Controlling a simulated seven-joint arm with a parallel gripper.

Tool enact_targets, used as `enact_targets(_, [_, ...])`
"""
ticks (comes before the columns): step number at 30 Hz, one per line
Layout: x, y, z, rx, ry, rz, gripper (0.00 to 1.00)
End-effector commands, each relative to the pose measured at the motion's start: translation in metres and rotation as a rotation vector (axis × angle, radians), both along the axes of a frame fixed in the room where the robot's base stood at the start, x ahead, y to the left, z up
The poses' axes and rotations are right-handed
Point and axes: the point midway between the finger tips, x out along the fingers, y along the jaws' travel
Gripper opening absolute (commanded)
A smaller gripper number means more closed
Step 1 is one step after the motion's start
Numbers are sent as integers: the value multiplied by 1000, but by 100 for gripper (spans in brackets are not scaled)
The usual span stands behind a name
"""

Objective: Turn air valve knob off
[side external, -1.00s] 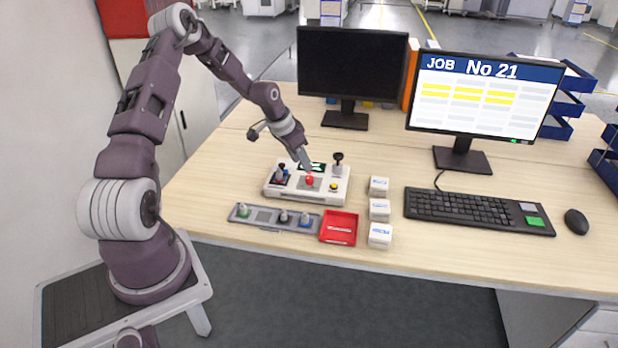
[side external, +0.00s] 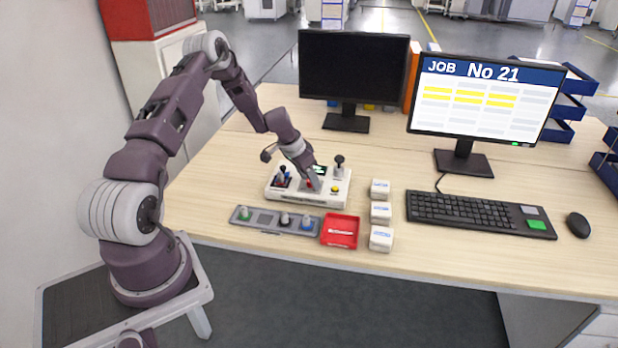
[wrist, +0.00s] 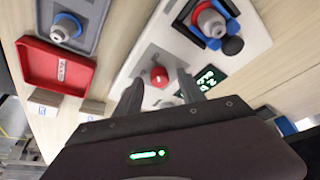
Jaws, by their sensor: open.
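A white control box (side external: 330,200) stands on the desk with a red knob (side external: 309,185) on its middle plate. I take this red knob for the air valve knob; no readable label confirms it. My gripper (side external: 313,184) is over the box, pointing down and partly covering the knob. In the wrist view the red knob (wrist: 159,76) shows between the two parted fingertips of my gripper (wrist: 159,79). The jaws are open, with a finger to each side of the knob. I cannot tell whether they touch it or how deep they reach.
The box also carries a blue-and-red stick (side external: 281,177), a black-topped lever (side external: 339,165), a yellow button (side external: 335,189) and a lit display (wrist: 208,78). In front lie a grey panel (side external: 263,222) with knobs and a red tray (side external: 340,232). White boxes (side external: 380,212) stand right.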

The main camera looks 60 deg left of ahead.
Motion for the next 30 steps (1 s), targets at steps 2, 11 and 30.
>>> enact_targets(2, [0, 0, 0, 0, 0, 0, 43])
enact_targets(11, [0, 0, 0, 0, 0, 0, 0])
enact_targets(30, [1, -3, 1, 2, 0, 292, 0])
